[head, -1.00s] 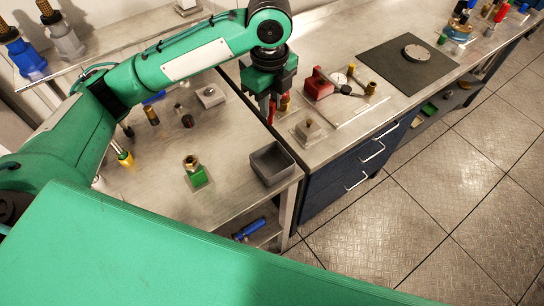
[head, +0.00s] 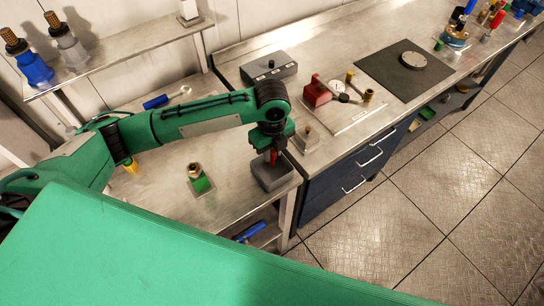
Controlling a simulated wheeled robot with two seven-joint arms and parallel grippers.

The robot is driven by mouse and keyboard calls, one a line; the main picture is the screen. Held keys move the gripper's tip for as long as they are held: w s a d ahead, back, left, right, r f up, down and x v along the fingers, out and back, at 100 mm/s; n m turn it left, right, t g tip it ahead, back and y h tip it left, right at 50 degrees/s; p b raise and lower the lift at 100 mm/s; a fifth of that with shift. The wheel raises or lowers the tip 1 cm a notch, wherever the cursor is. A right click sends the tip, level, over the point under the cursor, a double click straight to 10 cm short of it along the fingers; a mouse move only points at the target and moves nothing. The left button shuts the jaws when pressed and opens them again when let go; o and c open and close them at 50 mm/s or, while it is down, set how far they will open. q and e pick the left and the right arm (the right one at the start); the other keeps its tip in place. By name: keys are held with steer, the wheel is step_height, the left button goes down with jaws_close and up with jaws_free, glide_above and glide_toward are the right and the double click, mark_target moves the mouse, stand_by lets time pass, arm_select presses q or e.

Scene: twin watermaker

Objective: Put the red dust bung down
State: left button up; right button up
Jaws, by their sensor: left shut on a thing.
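My left gripper (head: 272,158) points down over the small grey open bin (head: 277,185) at the front right corner of the lower bench. It is shut on the red dust bung (head: 273,157), of which a small red part shows between the fingers. The bung is at about the bin's opening. I cannot tell whether it touches the bin, as the gripper and wrist hide the bin's far side and inside. My right gripper is not in view.
To the right, the higher bench holds a metal block with a peg (head: 306,140), a red vise-like part (head: 316,92) and a dark mat (head: 405,88). A grey box (head: 268,68) stands behind.

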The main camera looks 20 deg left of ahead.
mark_target(272, 165)
arm_select(q)
step_height(272, 165, down, 4)
steer(key=shift+r+p, duration=0.15)
steer(key=shift+p, duration=0.35)
steer(key=shift+f, duration=0.4)
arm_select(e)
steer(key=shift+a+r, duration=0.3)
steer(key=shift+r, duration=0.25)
arm_select(q)
steer(key=shift+f, duration=0.2)
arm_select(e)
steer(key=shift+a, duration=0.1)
arm_select(q)
steer(key=o, duration=0.9)
